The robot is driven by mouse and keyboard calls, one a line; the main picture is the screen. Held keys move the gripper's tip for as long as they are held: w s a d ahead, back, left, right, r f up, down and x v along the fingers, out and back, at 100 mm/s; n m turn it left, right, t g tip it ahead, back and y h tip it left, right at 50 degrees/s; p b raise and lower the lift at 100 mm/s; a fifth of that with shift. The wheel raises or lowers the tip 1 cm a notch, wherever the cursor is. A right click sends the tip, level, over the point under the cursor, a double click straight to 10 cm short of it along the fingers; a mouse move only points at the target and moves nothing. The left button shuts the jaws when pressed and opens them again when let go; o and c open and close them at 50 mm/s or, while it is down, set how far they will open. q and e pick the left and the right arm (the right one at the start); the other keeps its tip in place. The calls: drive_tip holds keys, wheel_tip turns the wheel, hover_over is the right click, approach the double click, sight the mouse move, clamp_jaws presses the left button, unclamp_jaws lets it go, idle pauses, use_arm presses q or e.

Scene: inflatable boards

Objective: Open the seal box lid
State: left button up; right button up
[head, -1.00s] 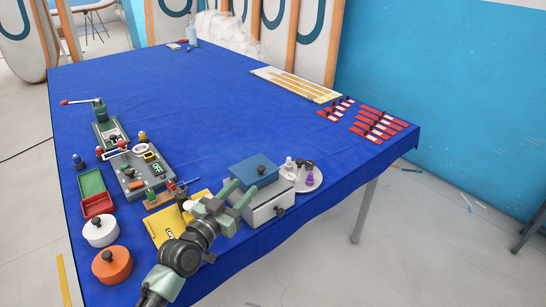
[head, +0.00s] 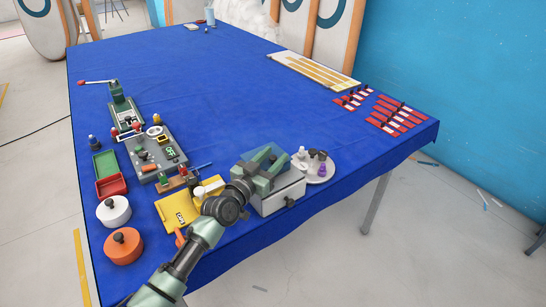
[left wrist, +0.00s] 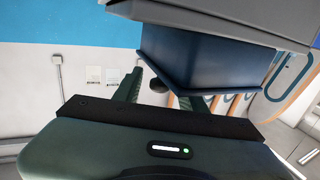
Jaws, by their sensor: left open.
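In the left wrist view the blue lid (left wrist: 205,62) fills the upper middle. I cannot tell whether either finger touches the knob. The lid looks closed on the box. My right gripper is not in view.
A round tray (head: 318,172) with small bottles stands just right of the box. A yellow clipboard (head: 177,208), a white pot (head: 113,210) and an orange pot (head: 123,246) are to the left. The middle of the blue table (head: 220,90) is clear.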

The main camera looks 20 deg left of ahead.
use_arm(q)
clamp_jaws()
idle(1.4)
